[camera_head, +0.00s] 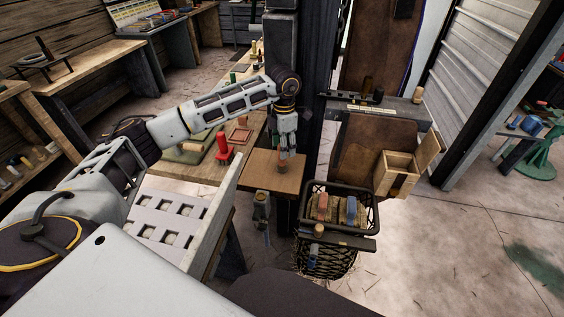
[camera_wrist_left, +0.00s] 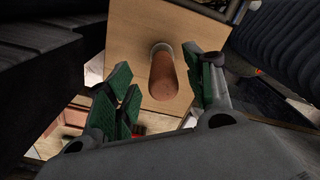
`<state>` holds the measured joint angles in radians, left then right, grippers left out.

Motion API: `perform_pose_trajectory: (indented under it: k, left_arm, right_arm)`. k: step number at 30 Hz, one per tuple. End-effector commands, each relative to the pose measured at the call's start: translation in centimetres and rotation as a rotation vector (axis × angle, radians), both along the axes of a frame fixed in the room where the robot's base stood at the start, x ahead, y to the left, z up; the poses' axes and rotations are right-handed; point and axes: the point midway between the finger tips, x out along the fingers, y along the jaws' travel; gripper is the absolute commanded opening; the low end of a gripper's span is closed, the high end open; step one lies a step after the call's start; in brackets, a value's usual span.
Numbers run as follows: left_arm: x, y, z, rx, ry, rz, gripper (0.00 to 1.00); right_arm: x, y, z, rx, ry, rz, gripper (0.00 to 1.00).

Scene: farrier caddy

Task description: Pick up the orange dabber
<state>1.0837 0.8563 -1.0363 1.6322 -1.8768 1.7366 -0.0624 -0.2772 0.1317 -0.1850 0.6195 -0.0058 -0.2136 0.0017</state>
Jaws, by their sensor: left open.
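The orange dabber (camera_wrist_left: 163,78) is a dull orange-brown cylinder with a paler ring at its far end. It stands on a light wooden board in the left wrist view, and in the head view it shows as a small dark orange piece (camera_head: 283,169) under my left gripper (camera_head: 287,146). My left gripper is open and points down over the dabber. In the wrist view its green-padded fingers (camera_wrist_left: 165,88) are on either side of the dabber, with gaps visible. The dabber's far end is partly hidden. My right gripper is not in view.
The wooden board (camera_head: 262,184) ends close to a dark upright post. A dark wire basket (camera_head: 372,212) with red- and blue-handled brushes is to the right. A red piece (camera_head: 223,150) stands on the bench to the left, near a white slotted tray (camera_head: 150,226). An open wooden box (camera_head: 397,170) is further right.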

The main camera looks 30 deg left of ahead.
Motion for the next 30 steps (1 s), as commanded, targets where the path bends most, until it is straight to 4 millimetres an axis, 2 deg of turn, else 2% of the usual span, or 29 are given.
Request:
perform_pose_trajectory:
  k: [17, 30]
  left_arm:
    - [-0.1, 0.0, -1.0, 0.000, 0.001, 0.000, 0.53]
    - [-0.5, 0.2, -5.3, -0.001, 0.001, 0.001, 0.53]
  right_arm:
    - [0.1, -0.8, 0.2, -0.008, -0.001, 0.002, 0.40]
    - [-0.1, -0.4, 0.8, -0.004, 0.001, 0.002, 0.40]
